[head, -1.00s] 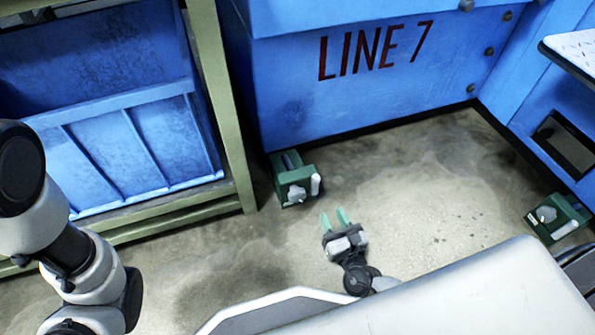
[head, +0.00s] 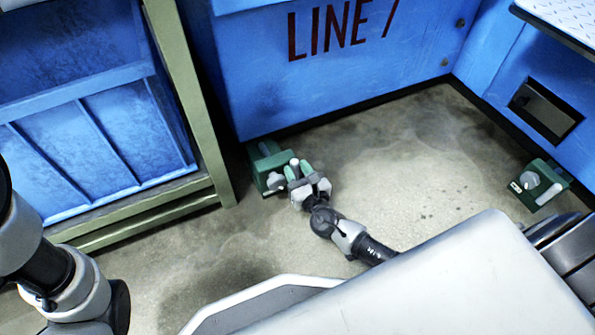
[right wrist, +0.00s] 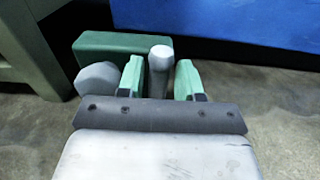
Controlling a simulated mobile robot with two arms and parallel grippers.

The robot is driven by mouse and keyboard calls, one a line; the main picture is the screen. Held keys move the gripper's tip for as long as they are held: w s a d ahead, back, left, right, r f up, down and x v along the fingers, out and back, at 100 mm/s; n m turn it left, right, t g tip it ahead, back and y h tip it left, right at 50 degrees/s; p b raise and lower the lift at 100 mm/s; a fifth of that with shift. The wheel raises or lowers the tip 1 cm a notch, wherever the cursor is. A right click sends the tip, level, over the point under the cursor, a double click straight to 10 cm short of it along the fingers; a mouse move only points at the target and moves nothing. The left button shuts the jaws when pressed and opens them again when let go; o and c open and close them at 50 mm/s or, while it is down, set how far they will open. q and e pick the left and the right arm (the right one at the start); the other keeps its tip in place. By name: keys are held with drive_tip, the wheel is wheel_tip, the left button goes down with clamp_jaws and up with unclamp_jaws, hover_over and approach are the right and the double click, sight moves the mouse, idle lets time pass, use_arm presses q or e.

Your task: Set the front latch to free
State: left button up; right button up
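A green latch box (head: 262,174) with a grey knob (head: 276,181) and a pale lever sits on the floor by the blue machine's near left corner. In the right wrist view the box (right wrist: 120,45), knob (right wrist: 99,78) and upright lever (right wrist: 159,66) show close up. My right gripper (head: 299,171) is at this box, its green fingers open. In the wrist view the fingers (right wrist: 159,82) stand on either side of the lever, with a gap on the right; contact on the left cannot be told. My left gripper is out of view.
A second green latch box (head: 541,187) with a knob and lever stands on the floor at right. A blue machine marked LINE (head: 345,75) rises behind. An olive frame post (head: 193,90) stands close left of the first box. Concrete floor between the boxes is clear.

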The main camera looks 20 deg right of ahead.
clamp_jaws()
drive_tip(key=shift+s+f+t+b, duration=0.1)
drive_tip(key=shift+f+t+b, duration=0.2)
drive_tip(key=shift+t+b, duration=0.15)
drive_tip(key=shift+s+f+t+b, duration=0.15)
drive_tip(key=shift+s+t+b, duration=0.05)
drive_tip(key=shift+t+b, duration=0.15)
drive_tip(key=shift+s+f+t, duration=0.15)
drive_tip(key=shift+s+t, duration=0.15)
drive_tip(key=shift+t, duration=0.35)
drive_tip(key=shift+s+f+t, duration=0.1)
drive_tip(key=shift+s+t, duration=0.15)
drive_tip(key=shift+t, duration=0.4)
unclamp_jaws()
